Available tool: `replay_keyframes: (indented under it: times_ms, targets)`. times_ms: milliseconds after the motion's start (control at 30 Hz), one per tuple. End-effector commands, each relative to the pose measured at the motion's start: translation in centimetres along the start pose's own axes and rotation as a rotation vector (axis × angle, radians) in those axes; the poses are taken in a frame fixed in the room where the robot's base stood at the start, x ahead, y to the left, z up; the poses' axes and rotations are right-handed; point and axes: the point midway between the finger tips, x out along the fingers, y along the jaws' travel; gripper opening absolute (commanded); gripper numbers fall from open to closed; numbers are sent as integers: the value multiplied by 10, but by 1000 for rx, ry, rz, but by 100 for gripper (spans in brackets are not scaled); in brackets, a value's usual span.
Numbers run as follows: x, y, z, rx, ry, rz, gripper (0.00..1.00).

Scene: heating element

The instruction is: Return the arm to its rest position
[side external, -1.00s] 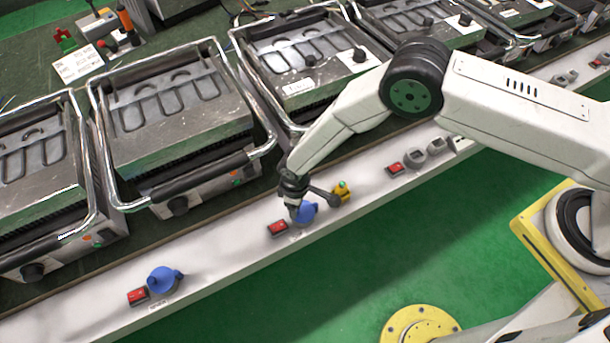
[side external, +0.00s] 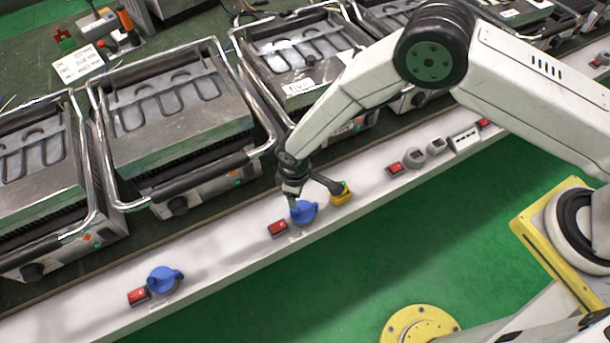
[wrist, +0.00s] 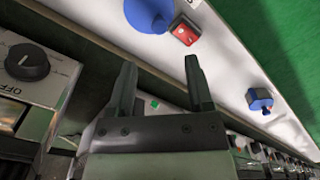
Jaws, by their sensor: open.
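My gripper (side external: 294,203) is over the white ledge, just above the blue knob (side external: 304,211) beside a red switch (side external: 278,228). In the wrist view my gripper (wrist: 158,75) has its two fingers spread with nothing between them. The blue knob (wrist: 148,14) and red switch (wrist: 184,32) lie beyond the fingertips there, apart from them. In the side view the fingertips partly overlap the knob, and I cannot tell the exact gap.
Heating units with chrome handles (side external: 180,110) line the ledge's far side. A yellow part (side external: 341,193) sits right of the knob. Another blue knob (side external: 164,280) and red switch (side external: 138,297) are at lower left. Green floor (side external: 330,270) is clear in front.

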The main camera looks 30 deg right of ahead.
Motion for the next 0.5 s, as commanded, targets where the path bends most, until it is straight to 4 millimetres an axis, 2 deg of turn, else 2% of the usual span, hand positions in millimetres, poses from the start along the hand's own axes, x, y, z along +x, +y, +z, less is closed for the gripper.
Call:
replay_keyframes:
  times_ms: [167, 267, 500]
  targets:
    - [-6, 7, 8, 15, -27, -6, 66]
    - [-15, 17, 23, 38, -75, -17, 66]
    - [-57, 50, 79, 131, -230, -65, 66]
